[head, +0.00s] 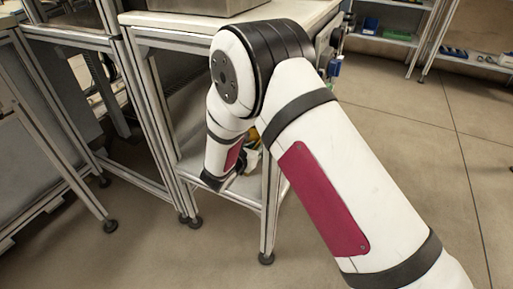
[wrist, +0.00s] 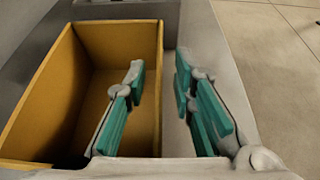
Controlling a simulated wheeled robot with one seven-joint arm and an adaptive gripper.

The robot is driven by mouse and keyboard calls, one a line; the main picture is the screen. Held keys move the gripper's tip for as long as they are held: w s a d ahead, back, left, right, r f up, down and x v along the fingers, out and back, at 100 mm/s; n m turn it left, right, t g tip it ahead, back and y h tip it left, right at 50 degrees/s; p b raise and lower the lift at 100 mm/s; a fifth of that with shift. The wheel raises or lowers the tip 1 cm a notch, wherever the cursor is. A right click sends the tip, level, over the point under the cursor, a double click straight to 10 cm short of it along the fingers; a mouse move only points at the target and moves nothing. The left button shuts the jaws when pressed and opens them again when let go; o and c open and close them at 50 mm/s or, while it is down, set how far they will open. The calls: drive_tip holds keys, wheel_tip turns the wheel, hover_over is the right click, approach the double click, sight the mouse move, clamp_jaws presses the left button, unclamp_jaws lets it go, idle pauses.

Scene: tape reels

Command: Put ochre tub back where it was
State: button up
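The ochre tub (wrist: 118,42) is an open, box-shaped container on the left of the wrist view, and its visible inside looks empty. My gripper (wrist: 159,72) is open, with teal pads on its fingers. The left finger is over or inside the tub's opening and the right finger is outside it. The tub's right wall lies between them, with a visible gap on each side. The near end of the tub is hidden by my gripper. In the head view my arm hides most of the area around the gripper, and only a little yellow shows beside it.
In the head view, my arm reaches to the lower shelf (head: 190,172) of a metal-framed workbench (head: 180,20). A bench leg (head: 269,215) stands close to the right of my gripper. Open floor (head: 410,110) lies to the right, with shelving (head: 385,38) behind.

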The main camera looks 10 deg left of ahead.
drive_tip(key=shift+r, duration=0.15)
drive_tip(key=shift+s+a+r+p, duration=0.2)
drive_tip(key=shift+s+p, duration=0.05)
drive_tip(key=shift+p, duration=0.05)
drive_tip(key=p+v, duration=0.3)
drive_tip(key=v, duration=0.8)
drive_tip(key=shift+s, duration=0.25)
